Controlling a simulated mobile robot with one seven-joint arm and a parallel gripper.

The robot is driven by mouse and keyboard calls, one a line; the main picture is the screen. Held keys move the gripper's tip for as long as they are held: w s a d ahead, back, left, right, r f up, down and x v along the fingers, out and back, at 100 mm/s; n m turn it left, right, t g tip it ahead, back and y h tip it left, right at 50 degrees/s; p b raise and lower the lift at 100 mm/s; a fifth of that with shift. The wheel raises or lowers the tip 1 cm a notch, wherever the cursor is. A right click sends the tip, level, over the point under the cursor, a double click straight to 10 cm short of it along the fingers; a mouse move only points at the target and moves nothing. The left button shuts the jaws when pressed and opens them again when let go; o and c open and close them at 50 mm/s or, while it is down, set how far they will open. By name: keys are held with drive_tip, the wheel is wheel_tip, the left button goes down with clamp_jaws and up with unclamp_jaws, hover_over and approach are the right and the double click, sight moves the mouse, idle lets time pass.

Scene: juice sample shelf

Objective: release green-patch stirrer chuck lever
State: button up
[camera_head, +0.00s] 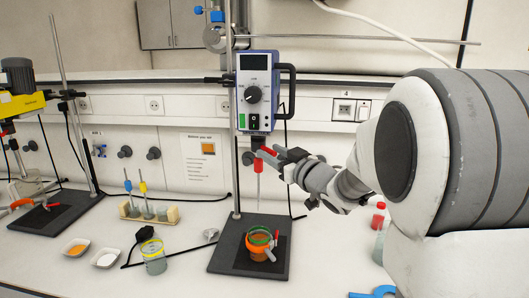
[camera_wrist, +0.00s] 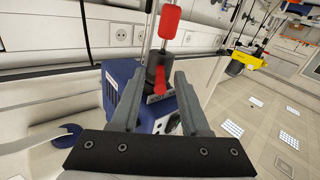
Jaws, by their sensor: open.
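The stirrer (camera_head: 254,82) has a blue-edged body with a dial and a green patch (camera_head: 242,119) on its front. Its black chuck (camera_head: 258,144) is underneath, with a short red lever (camera_head: 268,154). The lever shows in the wrist view (camera_wrist: 160,82) beside the dark chuck (camera_wrist: 157,62). My gripper (camera_head: 279,157) is at the chuck's right, at lever height. In the wrist view my gripper (camera_wrist: 158,72) is open, its fingers on either side of the lever. I cannot tell whether they touch it. A red sleeve (camera_wrist: 169,22) is on the shaft.
Below, an orange-red vessel (camera_head: 257,252) with a green rim stands on the dark stand base (camera_head: 222,256). A second, yellow stirrer (camera_head: 22,100) stands at left. A beaker (camera_head: 153,262) and two white dishes (camera_head: 106,259) are on the bench. A metal rod (camera_head: 400,43) crosses above.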

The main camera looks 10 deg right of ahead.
drive_tip(key=shift+w, duration=0.1)
clamp_jaws()
idle(1.4)
